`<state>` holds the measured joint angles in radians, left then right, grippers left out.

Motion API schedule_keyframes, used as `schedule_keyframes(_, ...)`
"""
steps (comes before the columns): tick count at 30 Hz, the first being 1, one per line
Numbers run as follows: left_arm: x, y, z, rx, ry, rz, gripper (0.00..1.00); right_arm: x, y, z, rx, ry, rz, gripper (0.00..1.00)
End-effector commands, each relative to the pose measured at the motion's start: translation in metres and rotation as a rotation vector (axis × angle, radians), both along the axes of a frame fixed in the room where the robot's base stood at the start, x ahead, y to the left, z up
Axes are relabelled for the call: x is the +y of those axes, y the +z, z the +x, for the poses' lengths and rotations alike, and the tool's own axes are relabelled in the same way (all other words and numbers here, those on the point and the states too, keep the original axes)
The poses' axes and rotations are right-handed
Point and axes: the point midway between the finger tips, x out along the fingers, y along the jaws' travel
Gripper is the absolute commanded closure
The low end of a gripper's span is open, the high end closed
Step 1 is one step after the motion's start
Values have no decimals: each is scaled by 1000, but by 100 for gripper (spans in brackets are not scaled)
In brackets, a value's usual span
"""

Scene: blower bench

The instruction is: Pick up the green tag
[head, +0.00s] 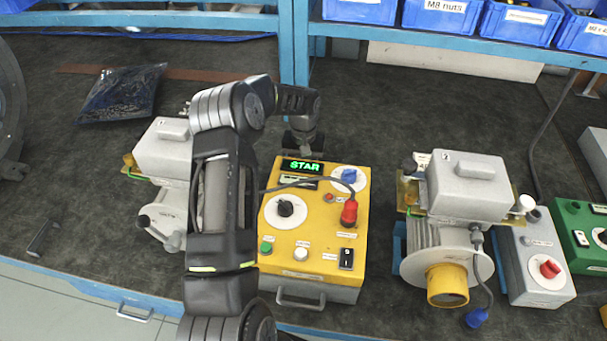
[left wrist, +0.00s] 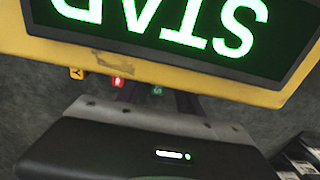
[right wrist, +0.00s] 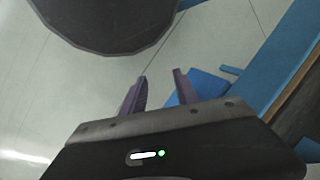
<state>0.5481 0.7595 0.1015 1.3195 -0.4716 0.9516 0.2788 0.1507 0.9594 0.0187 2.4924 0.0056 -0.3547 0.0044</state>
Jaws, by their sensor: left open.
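The green tag (left wrist: 157,90) is small and shows in the left wrist view just past the edge of the yellow control box (left wrist: 150,66). A red tag (left wrist: 117,82) and a yellow tag (left wrist: 77,73) sit in a row to its left. My left gripper (left wrist: 158,94) is open, and the green tag appears between its dark fingers; I cannot tell whether they touch it. The fingertips are partly hidden by the box edge. In the head view my left gripper (head: 303,146) is behind the box, and the tags are hidden. My right gripper (right wrist: 160,80) is open and empty.
The yellow box's lit display (head: 303,167) is close to my left gripper. A grey blower (head: 467,185) stands right of the box, and another blower (head: 163,150) is partly behind my left arm. A blue shelf with bins (head: 440,17) spans the back. My right gripper is over the floor.

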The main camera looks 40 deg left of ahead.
Motion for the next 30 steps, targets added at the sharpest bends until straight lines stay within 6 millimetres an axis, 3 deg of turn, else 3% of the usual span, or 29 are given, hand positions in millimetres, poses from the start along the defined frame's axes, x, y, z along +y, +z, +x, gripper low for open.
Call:
schedule_keyframes(14, 0, 0, 0, 0, 0, 0, 57, 0, 0, 0, 0, 0, 0, 64)
schedule_keyframes(30, 0, 0, 0, 0, 0, 0, 100, 0, 0, 0, 0, 0, 0, 64)
